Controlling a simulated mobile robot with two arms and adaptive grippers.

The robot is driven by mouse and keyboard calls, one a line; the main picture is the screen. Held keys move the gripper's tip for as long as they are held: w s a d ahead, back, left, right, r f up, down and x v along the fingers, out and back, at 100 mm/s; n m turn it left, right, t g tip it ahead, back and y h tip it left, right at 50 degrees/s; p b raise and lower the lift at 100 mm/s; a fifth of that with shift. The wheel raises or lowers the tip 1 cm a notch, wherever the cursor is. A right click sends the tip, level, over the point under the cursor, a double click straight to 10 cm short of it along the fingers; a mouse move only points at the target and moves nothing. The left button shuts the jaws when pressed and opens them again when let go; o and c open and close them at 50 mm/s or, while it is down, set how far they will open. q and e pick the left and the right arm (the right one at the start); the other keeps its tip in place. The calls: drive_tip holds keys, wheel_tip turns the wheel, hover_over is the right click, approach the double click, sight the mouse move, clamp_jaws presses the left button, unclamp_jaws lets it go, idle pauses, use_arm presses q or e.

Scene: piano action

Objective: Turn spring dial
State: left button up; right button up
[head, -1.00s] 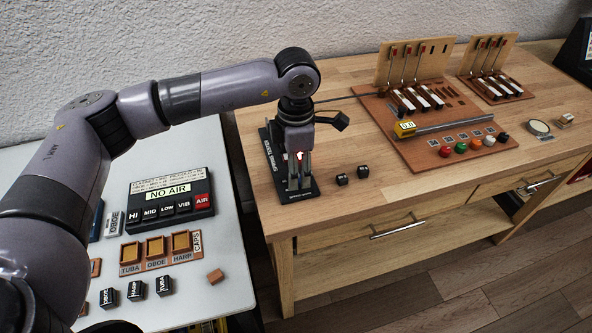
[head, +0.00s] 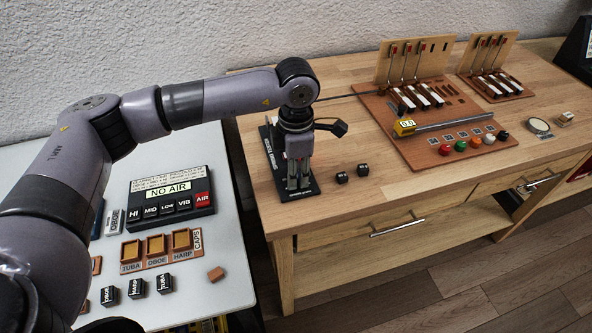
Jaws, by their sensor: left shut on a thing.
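The spring tester (head: 268,150) is a black upright device with lettering on its side, at the left end of the wooden table. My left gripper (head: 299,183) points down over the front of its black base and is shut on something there. The held part, seemingly the dial, is hidden by the fingers. My right gripper is not in view.
A brown board (head: 440,152) with levers, a rod and coloured knobs lies farther right. A white table (head: 225,245) at left holds a NO AIR panel (head: 172,195) and a cap tray (head: 156,250).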

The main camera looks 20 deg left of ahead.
use_arm(q)
clamp_jaws()
drive_tip(key=shift+f+m+b, duration=0.3)
drive_tip(key=shift+m+b, duration=0.4)
drive_tip(key=shift+b, duration=0.5)
drive_tip(key=shift+r+m+b, duration=0.2)
drive_tip(key=shift+m+b, duration=0.2)
drive_tip(key=shift+m, duration=0.1)
drive_tip(key=shift+r, duration=0.1)
drive_tip(key=o, duration=0.8)
unclamp_jaws()
drive_tip(key=shift+r, duration=0.1)
wheel_tip(320, 180, up, 12)
drive_tip(key=shift+f, duration=0.1)
